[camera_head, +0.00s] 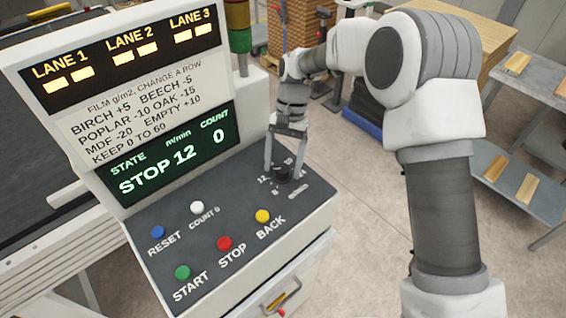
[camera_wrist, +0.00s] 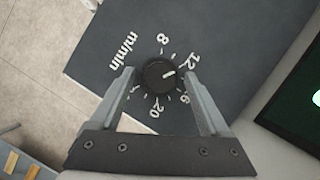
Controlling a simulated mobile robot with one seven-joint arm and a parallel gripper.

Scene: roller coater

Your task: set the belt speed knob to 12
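The belt speed knob (camera_head: 283,174) is a black round dial on the sloped console panel. In the wrist view the knob (camera_wrist: 156,77) has a white pointer line that points toward the 12 on its printed scale. The display (camera_head: 172,158) reads STOP, 12 m/min and count 0. My gripper (camera_head: 285,160) is above the knob with its fingers pointing down at the panel. In the wrist view my gripper (camera_wrist: 160,70) is open, one finger on each side of the knob, with a gap showing on both sides.
On the same panel are blue (camera_head: 158,232), white (camera_head: 197,207), green (camera_head: 182,272), red (camera_head: 224,243) and yellow (camera_head: 262,216) buttons, left of and nearer than the knob. A drawer handle (camera_head: 282,302) is below. A shelf (camera_head: 520,190) with boards stands at right.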

